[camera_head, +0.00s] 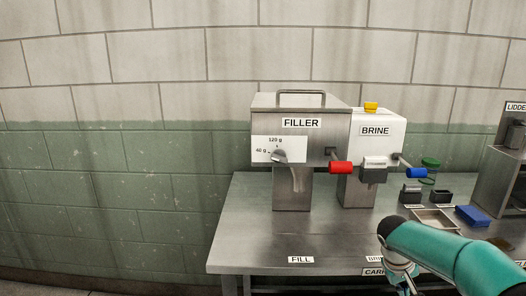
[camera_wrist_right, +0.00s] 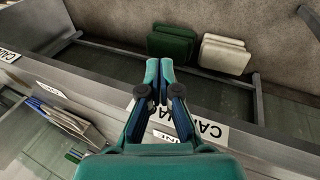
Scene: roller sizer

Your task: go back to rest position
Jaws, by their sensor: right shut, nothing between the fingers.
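My right arm shows in teal at the lower right of the head view, in front of the steel table. Its gripper is mostly hidden at the bottom edge there. In the right wrist view my right gripper (camera_wrist_right: 158,75) is shut, its two teal fingertips together with nothing between them. It is over the table's front edge, where labels are stuck. My left gripper is in neither view.
On the steel table (camera_head: 245,240) stand the FILLER machine (camera_head: 263,103) with a red handle and the white BRINE machine (camera_head: 392,103). Small containers and a blue block (camera_head: 472,215) lie at right. The wrist view shows green (camera_wrist_right: 172,44) and cream (camera_wrist_right: 222,55) items below.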

